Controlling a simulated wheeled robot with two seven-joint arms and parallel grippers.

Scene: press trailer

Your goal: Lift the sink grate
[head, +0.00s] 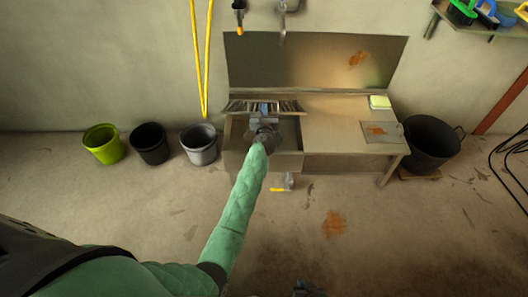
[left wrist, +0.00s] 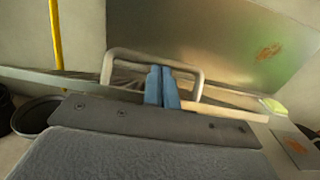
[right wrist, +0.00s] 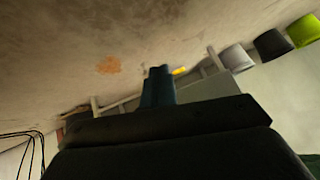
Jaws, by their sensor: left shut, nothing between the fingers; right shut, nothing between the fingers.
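The sink grate (head: 288,106) is a slatted panel at the back of the sink basin (head: 294,137). It appears tilted up against the basin's rear side, mostly seen edge-on. Its pale loop handle (left wrist: 202,80) shows in the left wrist view. My left gripper (head: 264,107) is over the basin at the grate. Its blue fingers (left wrist: 162,86) are shut with nothing between them and overlap the loop; whether they touch it is unclear. My right gripper (head: 306,288) is at the bottom edge, away from the sink. Its shut, empty fingers show in the right wrist view (right wrist: 158,86).
The sink bench (head: 335,118) has a yellow-green sponge (head: 380,102) on its right. A tap (head: 283,25) hangs above. Green (head: 103,143), black (head: 150,143) and grey (head: 199,143) buckets stand left; a black tub (head: 431,145) stands right.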

